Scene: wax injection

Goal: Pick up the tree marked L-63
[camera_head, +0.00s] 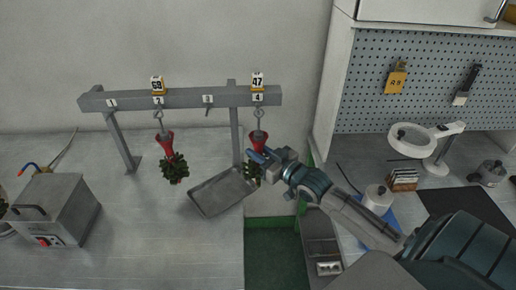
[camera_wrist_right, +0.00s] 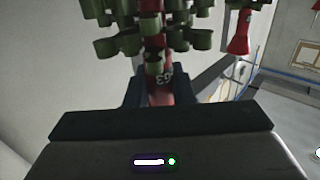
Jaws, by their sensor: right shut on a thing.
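A wax tree (camera_head: 258,137) with a red funnel-shaped end and green parts hangs from the hook at position 4. My right gripper (camera_head: 262,156) is shut on it just below the red end, and its jaws partly hide the green parts. In the right wrist view the held tree's red stem (camera_wrist_right: 159,88) is between the fingers and bears white digits that look like 63; any letter is hidden. A second red and green tree (camera_head: 167,143) hangs at position 2; its own marking is too small to read. My left gripper is not in view.
The grey rail (camera_head: 190,97) has numbered positions. Position 3 is bare. A metal tray (camera_head: 215,197) lies below. A metal machine (camera_head: 55,208) stands left.

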